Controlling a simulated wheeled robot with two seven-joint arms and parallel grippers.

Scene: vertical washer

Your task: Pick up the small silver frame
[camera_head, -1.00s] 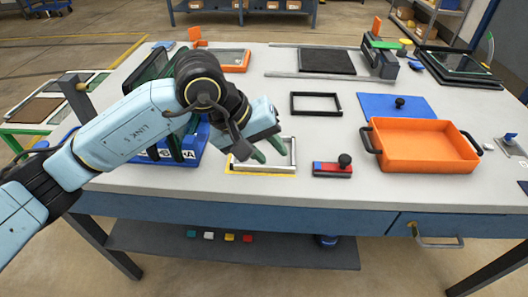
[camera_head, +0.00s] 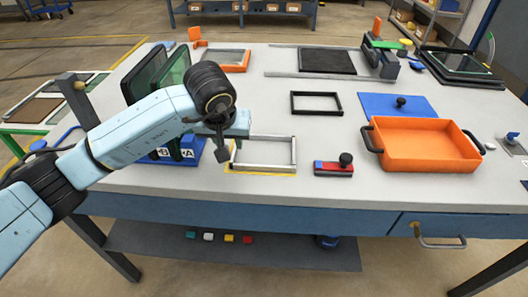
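The small silver frame (camera_head: 264,168) lies flat on the grey table, on a yellow-outlined spot near the front edge, left of the middle. My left gripper (camera_head: 239,124) is above and just behind the frame's left rear corner. A dark part below its wrist hangs over the frame's left side. The fingertips are turned away or hidden, so I cannot tell whether they are open. The frame appears to rest on the table, with no visible hold on it. My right gripper is out of view.
A blue rack (camera_head: 190,150) with upright dark panels stands left of the frame, close to my arm. A red and blue block with a black knob (camera_head: 334,168) is to the right, then an orange tray (camera_head: 425,162). A small black frame (camera_head: 316,113) lies behind.

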